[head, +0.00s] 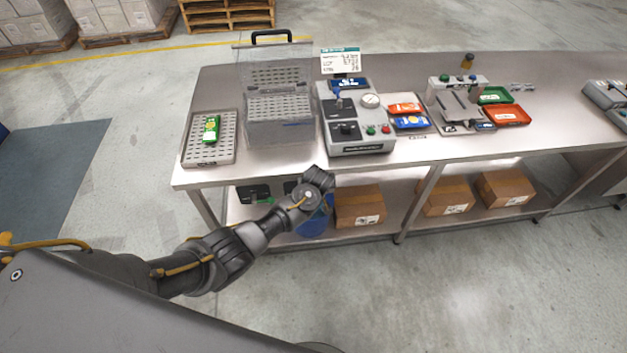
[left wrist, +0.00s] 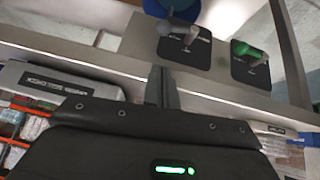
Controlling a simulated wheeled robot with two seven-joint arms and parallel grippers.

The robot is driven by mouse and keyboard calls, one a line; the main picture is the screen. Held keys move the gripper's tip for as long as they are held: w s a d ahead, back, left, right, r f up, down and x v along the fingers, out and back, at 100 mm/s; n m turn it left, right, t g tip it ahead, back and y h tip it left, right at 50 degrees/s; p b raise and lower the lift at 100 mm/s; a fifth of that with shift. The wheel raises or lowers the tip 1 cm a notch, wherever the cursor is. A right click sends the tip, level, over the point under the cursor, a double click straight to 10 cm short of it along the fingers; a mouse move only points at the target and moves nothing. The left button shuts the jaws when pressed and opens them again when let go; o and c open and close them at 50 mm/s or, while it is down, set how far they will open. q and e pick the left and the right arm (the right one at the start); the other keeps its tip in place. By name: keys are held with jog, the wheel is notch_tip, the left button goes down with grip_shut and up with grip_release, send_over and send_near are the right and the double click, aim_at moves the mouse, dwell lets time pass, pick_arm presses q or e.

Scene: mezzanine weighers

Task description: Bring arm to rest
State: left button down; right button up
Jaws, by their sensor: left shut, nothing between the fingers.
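My left arm comes in from the left in the head view and reaches to the front edge of the bench. My left gripper (head: 318,180) is in front of the edge, below the grey control box. In the left wrist view the two fingers of my left gripper (left wrist: 161,88) are together with nothing between them. Whether it touches the bench edge I cannot tell. My right gripper is not in view.
The steel bench (head: 290,160) holds a perforated tray (head: 225,150) with a green packet, a clear hooded box (head: 275,90), a control box (head: 362,148) and red and green trays. Cartons (head: 358,207) and a blue bin (head: 313,224) are below. The floor in front is clear.

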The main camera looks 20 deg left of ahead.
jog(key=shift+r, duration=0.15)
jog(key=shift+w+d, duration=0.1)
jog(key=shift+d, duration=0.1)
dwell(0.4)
